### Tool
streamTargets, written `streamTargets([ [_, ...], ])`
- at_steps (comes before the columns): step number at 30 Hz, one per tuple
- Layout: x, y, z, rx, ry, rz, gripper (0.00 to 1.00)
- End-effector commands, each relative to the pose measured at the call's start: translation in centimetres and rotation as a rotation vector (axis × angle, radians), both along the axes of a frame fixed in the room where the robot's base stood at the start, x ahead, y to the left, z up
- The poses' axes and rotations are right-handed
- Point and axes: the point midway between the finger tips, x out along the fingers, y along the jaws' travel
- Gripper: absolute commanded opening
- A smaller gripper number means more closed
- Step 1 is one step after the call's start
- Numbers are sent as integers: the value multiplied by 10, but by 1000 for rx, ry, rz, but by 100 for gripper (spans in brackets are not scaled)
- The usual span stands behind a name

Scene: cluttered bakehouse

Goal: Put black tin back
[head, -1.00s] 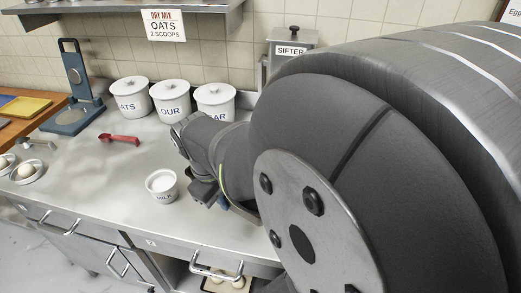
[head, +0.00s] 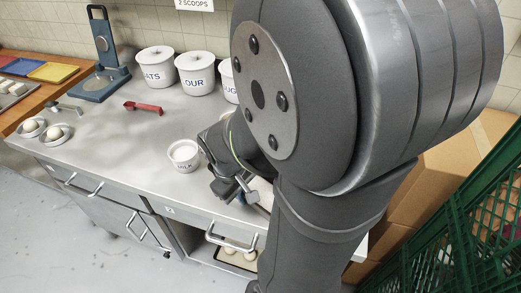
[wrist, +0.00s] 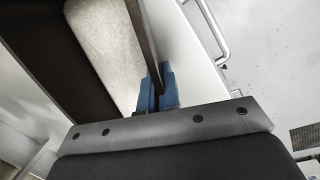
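In the wrist view, the blue fingertips of my gripper (wrist: 158,90) are on either side of a dark thin wall, which looks like the side of the black tin (wrist: 145,45). A pale speckled mass, perhaps dough, lies inside it. The gripper looks shut on this wall. In the head view, my gripper (head: 240,190) is over the front part of the counter, right of the white milk pot (head: 184,157). A pale patch shows beside it, but my arm hides most of the tin there. I cannot tell whether the tin touches the counter.
The steel counter (head: 110,125) holds lidded white canisters (head: 196,75), a red scoop (head: 143,107), a blue scale (head: 101,75) and egg dishes (head: 55,134). Below is an open shelf with a tray of buns (head: 236,258). A green crate (head: 450,225) and cardboard boxes (head: 450,165) stand at right.

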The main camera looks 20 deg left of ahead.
Motion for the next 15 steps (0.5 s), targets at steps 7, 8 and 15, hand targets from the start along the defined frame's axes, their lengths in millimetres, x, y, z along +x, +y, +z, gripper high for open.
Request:
streamTargets([
  [7, 0, 0, -3, -1, 0, 0, 0],
  [8, 0, 0, -3, 0, 0, 0, 8],
  [15, 0, 0, -3, 0, 0, 0, 24],
])
